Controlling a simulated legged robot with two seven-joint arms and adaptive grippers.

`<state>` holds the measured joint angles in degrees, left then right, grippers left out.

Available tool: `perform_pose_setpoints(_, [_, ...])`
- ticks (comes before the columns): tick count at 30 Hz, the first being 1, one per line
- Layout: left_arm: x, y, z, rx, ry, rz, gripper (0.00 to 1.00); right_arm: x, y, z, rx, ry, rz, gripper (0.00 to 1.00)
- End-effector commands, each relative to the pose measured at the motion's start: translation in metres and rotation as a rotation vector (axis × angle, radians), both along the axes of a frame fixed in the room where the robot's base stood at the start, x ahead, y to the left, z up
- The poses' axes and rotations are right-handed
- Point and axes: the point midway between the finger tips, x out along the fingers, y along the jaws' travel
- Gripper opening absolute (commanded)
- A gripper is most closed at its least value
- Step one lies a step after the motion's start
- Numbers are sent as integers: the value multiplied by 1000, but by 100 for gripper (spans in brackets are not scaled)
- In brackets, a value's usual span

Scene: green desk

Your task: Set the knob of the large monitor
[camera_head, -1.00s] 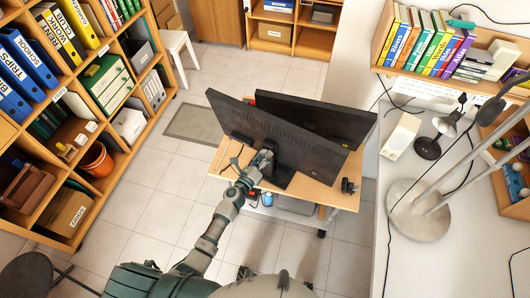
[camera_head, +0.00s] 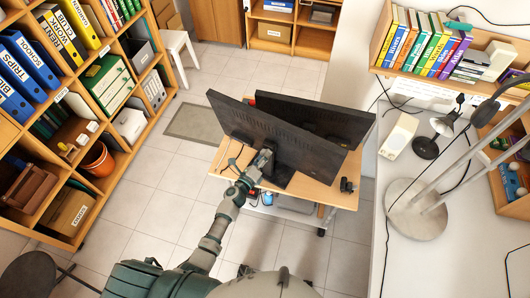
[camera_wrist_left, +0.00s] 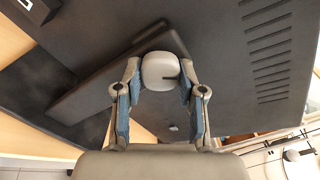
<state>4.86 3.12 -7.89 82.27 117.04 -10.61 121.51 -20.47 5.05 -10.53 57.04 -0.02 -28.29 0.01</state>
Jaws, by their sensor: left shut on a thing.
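The large monitor (camera_head: 285,143) is black and stands on the small wooden desk, its vented back towards me. In the left wrist view its dark back (camera_wrist_left: 235,60) fills most of the picture, with vent slots at the right. A light grey rounded knob (camera_wrist_left: 160,72) with a short dark line pointing right sits between my finger ends. My left gripper (camera_head: 264,160) is at the monitor's back; in the wrist view the gripper (camera_wrist_left: 160,88) is shut on the knob, one finger on each side. The knob is too small to make out in the head view. My right gripper is not in view.
A second dark monitor (camera_head: 325,115) stands close behind the large one. The wooden desk (camera_head: 325,195) has a small dark object (camera_head: 346,185) at its right. A bookcase (camera_head: 95,140) stands at the left and a white table (camera_head: 400,240) at the right. Open tiled floor lies between.

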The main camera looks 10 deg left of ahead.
Motion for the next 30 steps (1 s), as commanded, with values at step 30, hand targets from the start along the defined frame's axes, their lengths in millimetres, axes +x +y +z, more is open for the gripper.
perform_pose_setpoints(30, [-1,-1,-1,-250,79,-1,31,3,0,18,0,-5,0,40])
